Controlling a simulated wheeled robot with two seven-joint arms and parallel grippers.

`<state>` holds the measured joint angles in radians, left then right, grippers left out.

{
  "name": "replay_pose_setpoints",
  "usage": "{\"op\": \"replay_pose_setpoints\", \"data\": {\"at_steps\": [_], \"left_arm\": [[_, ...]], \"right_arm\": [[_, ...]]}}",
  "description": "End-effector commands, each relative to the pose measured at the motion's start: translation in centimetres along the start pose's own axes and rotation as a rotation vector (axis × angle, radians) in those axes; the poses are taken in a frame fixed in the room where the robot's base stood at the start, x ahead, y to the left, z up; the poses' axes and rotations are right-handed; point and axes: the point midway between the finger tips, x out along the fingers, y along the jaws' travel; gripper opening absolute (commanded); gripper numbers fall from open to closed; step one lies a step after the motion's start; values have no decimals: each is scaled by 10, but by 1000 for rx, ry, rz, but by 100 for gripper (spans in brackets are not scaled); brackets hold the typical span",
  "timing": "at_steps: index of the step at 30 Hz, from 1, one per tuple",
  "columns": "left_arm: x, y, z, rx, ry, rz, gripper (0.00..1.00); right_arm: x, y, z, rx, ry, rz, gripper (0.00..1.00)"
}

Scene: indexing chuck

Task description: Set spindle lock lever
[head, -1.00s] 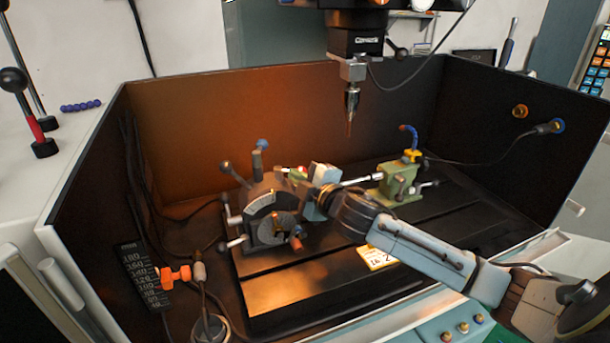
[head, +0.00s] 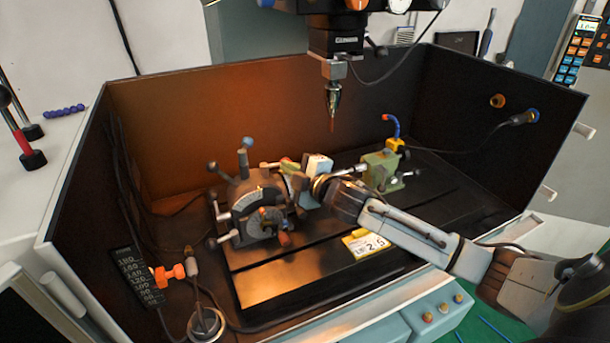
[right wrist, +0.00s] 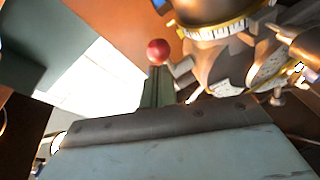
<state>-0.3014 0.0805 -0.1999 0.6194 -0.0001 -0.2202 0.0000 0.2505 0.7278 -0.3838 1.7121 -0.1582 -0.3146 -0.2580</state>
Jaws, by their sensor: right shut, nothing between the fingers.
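The indexing chuck (head: 262,212) sits on the dark machine table, with several ball-ended levers and a graduated ring. In the right wrist view the chuck (right wrist: 210,60) fills the upper right, with a yellow-marked ring. A red ball knob (right wrist: 158,50) shows there, just beyond my fingertips. I cannot tell for sure which lever is the spindle lock lever. My right gripper (head: 292,163) is at the chuck's upper right side, shut and empty. Its narrow fingers (right wrist: 158,88) point at the red knob; I cannot tell whether they touch it. My left gripper is not in view.
The drill spindle (head: 332,98) hangs above the table. Dark enclosure walls (head: 190,120) stand around. A yellow-and-white tag (head: 366,244) lies on the table front. An orange clamp (head: 170,273) and cables are at left.

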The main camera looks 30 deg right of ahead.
Motion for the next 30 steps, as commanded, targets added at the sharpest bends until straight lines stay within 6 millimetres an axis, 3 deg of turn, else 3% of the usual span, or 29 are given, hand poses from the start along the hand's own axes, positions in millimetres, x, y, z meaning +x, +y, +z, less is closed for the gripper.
{"op": "replay_pose_setpoints", "data": {"at_steps": [5,18,30], "left_arm": [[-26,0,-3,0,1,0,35],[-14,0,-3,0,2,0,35],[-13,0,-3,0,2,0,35]], "right_arm": [[-7,4,-40,6,24,-3,0],[-82,8,-16,0,26,-6,0],[-102,12,-11,1,28,-2,0]]}}
